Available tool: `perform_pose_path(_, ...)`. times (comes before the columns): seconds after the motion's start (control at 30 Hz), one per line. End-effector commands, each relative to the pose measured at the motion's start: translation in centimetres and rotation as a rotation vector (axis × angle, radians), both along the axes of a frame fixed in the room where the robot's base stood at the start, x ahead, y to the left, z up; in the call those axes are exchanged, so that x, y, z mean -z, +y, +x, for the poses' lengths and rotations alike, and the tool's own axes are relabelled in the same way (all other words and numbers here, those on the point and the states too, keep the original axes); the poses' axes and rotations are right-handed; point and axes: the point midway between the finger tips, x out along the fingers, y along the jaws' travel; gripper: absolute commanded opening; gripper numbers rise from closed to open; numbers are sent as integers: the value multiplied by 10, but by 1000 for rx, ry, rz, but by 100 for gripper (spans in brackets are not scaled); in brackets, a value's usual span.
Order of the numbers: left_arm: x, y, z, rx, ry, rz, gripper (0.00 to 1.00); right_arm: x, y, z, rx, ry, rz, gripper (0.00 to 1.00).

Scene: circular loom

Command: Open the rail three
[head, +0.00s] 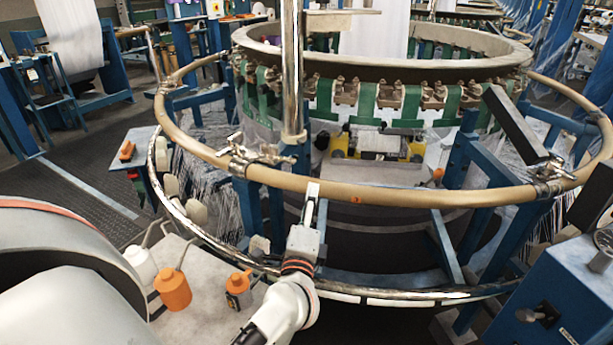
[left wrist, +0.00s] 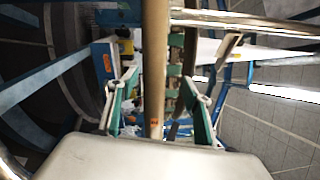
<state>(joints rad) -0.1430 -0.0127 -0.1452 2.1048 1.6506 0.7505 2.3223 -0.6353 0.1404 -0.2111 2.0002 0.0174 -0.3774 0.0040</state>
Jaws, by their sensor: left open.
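The tan rail (head: 400,197) curves around the front of the circular loom, with a small orange mark on it right of my gripper. Metal clamp fittings (head: 250,155) sit on it at the left, and another fitting (head: 550,172) at the right. My left gripper (head: 312,192) is at the front of the rail, its tip overlapping it. In the left wrist view the gripper (left wrist: 160,95) is open, with one green-padded finger on each side of the rail (left wrist: 155,60). I cannot tell whether the fingers touch it. My right gripper is not in view.
A chrome post (head: 292,70) rises behind the rail. A lower chrome ring (head: 340,290) runs below it. A grey table (head: 205,300) with an orange can (head: 173,289) stands at the left, and a blue control box (head: 555,290) at the right.

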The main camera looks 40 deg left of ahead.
Motion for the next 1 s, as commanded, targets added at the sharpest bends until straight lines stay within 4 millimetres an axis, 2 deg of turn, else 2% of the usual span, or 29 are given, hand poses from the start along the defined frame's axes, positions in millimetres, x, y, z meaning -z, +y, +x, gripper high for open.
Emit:
perform_pose_path(0.1, 2, 5, 4, -7, -32, -153, 49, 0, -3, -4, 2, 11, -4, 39)
perform_pose_path(0.2, 5, 8, 9, -9, -38, -192, 49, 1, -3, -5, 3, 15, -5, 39)
perform_pose_path(0.7, 3, 39, 66, -7, -38, -185, 49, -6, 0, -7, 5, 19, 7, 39)
perform_pose_path(1.0, 4, 43, 73, -7, -37, -187, 49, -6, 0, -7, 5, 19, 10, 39)
